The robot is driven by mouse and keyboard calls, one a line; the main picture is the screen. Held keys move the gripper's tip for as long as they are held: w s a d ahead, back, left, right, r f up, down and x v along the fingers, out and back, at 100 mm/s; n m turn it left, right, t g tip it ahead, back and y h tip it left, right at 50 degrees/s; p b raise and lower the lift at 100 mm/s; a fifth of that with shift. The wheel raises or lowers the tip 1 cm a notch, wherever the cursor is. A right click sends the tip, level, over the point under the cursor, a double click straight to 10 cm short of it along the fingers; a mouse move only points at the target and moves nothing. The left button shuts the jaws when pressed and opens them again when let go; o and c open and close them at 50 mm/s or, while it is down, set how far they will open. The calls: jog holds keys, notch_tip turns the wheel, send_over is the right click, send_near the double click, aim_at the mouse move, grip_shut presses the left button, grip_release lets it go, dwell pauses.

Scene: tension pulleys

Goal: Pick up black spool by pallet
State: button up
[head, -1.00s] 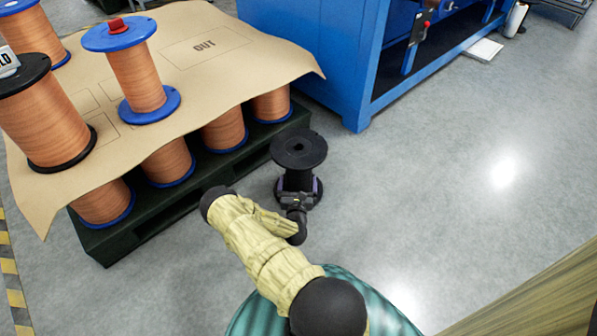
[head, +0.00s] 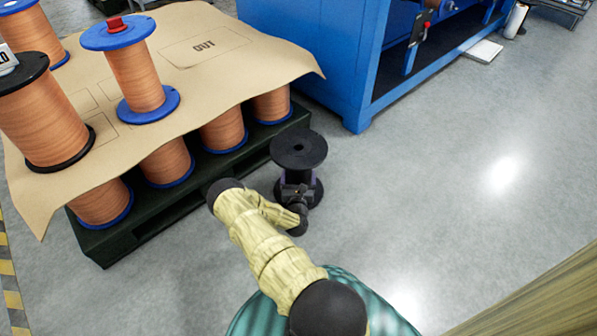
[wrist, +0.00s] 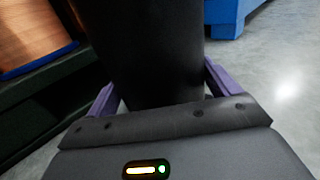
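The black spool (head: 299,149) stands upright on the floor beside the pallet (head: 190,205), with its wide top flange and lower flange showing in the head view. My gripper (head: 298,182) is at its near side, level with the core between the flanges. In the wrist view the dark core (wrist: 158,50) fills the middle, and the purple fingers of my gripper (wrist: 162,85) stand wide apart, one on each side of it. Whether the fingers touch the core cannot be told. The far side of the core is hidden.
Copper spools (head: 167,163) stand on the pallet under a cardboard sheet (head: 215,75), with more spools (head: 140,75) on top. A blue machine (head: 320,60) stands behind. The grey floor (head: 440,190) to the right is clear.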

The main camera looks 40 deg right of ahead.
jog(key=shift+r, duration=0.1)
jog(key=c, duration=0.5)
jog(key=shift+o, duration=0.2)
jog(key=shift+r, duration=0.15)
notch_tip(320, 180, up, 10)
jog(key=p, duration=0.6)
jog(key=shift+p, duration=0.3)
